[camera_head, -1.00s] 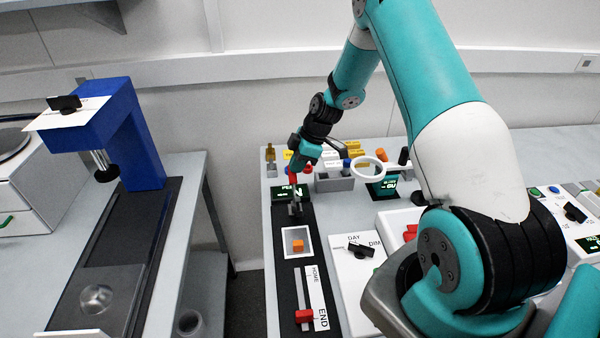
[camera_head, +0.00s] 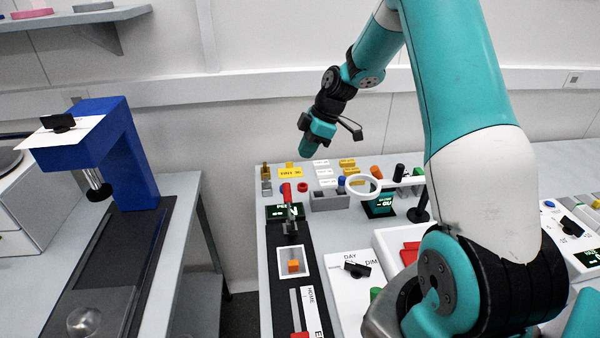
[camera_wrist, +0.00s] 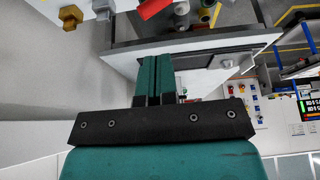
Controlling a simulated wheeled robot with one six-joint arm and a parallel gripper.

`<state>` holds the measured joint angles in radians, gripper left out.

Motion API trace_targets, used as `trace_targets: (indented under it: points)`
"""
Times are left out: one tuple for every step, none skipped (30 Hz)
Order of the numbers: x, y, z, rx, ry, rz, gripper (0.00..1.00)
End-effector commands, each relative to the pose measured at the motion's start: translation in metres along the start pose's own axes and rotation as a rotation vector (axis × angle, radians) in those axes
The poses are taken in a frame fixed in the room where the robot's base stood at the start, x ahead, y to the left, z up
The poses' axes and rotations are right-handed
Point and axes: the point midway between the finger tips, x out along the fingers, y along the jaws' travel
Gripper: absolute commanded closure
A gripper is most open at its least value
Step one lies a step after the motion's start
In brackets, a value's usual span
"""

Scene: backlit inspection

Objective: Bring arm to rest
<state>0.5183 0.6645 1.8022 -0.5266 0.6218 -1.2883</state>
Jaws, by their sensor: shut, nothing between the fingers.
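My gripper (camera_head: 306,148) hangs in the air over the back of the right-hand bench, above the small parts there. In the wrist view its two teal fingers (camera_wrist: 157,78) lie side by side with nothing held between them. My teal and white arm reaches up and over from the lower right and bends down to the gripper. The gripper is apart from the red-handled device (camera_head: 287,195) below it.
The bench holds an orange block in a white tray (camera_head: 282,262), a day/dim switch (camera_head: 357,269), a white ring (camera_head: 362,177) and a grey bin (camera_head: 330,202). A blue stand (camera_head: 130,165) is on the left bench. A floor gap separates the benches.

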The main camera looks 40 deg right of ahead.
Motion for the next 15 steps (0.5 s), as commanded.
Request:
trace_targets:
  points:
    - [-0.005, 0.002, 0.001, 0.0, 0.001, 0.003, 1.0]
    - [-0.009, 0.003, 0.001, 0.0, 0.001, 0.003, 1.0]
    - [-0.012, 0.004, 0.001, 0.0, 0.001, 0.002, 1.0]
    - [-0.015, 0.004, 0.001, 0.0, 0.0, 0.001, 1.0]
    - [-0.016, 0.004, 0.001, 0.001, 0.0, 0.001, 1.0]
    - [-0.018, 0.004, 0.001, 0.002, 0.0, 0.001, 1.0]
    - [-0.019, 0.004, 0.001, 0.002, 0.0, 0.001, 1.0]
    - [-0.019, 0.004, 0.001, 0.002, 0.0, 0.001, 1.0]
    - [-0.02, 0.004, 0.001, 0.002, 0.0, 0.0, 1.0]
    - [-0.02, 0.004, 0.001, 0.002, 0.0, 0.0, 1.0]
    - [-0.02, 0.004, 0.001, 0.002, 0.0, 0.0, 1.0]
    - [-0.02, 0.004, 0.0, 0.002, 0.0, 0.0, 1.0]
    - [-0.02, 0.002, -0.003, 0.004, 0.0, -0.001, 1.0]
    - [-0.021, 0.0, -0.007, 0.007, -0.001, -0.003, 1.0]
    - [-0.022, -0.005, -0.016, 0.012, -0.002, -0.006, 1.0]
